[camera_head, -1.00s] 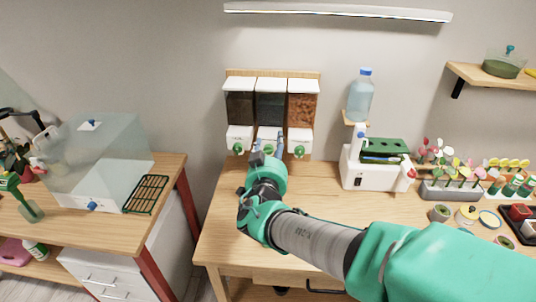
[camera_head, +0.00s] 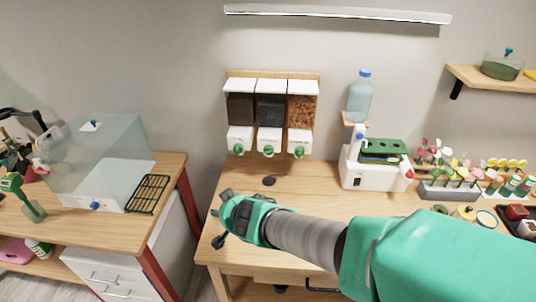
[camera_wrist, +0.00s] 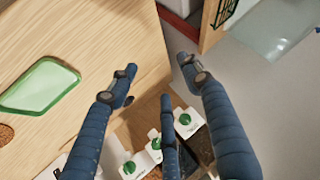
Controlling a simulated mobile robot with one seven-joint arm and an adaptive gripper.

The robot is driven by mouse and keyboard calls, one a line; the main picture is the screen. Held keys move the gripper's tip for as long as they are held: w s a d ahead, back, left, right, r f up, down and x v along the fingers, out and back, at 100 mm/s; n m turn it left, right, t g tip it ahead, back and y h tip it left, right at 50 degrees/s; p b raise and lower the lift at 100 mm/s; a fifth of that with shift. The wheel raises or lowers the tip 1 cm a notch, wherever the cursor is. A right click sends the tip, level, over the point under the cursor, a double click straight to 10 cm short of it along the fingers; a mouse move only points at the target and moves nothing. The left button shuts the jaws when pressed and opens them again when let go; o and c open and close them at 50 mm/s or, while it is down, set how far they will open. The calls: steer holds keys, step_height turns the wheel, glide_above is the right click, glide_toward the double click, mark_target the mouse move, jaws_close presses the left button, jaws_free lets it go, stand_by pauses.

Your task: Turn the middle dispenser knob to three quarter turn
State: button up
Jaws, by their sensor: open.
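The middle dispenser knob (camera_head: 268,151) is a small green knob on a white dispenser front, between two like knobs on the wall unit. It also shows in the wrist view (camera_wrist: 156,143), close beside one dark blue finger. Its exact turn angle is too small to read. The middle dispenser (camera_head: 270,108) holds dark contents. My gripper (camera_head: 218,217) is open and empty, low over the table's left front part, apart from the knob. Its spread blue fingers show in the wrist view (camera_wrist: 160,76).
A dark round patch (camera_head: 269,181) lies on the table below the dispensers. The left knob (camera_head: 238,149) and right knob (camera_head: 299,152) flank the middle one. A white device (camera_head: 372,170) stands to the right. A translucent green shape (camera_wrist: 40,87) lies on wood in the wrist view.

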steer(key=w+a+r+n+t+y+p, duration=0.15)
steer(key=a+r+y, duration=0.25)
steer(key=a+r, duration=0.45)
steer(key=w+d+r+m+t+h, duration=0.3)
steer(key=w+d+r+t, duration=0.4)
steer(key=d+r, duration=0.3)
steer(key=w+d+r+m+t+h+p, duration=0.1)
steer(key=w+d+r+m+t+h, duration=0.1)
steer(key=d+h, duration=0.5)
step_height(320, 180, down, 18)
steer(key=d, duration=0.1)
steer(key=shift+s+d+r+y, duration=0.15)
steer(key=shift+s+d+y, duration=0.05)
steer(key=shift+d+y, duration=0.2)
steer(key=shift+w, duration=0.15)
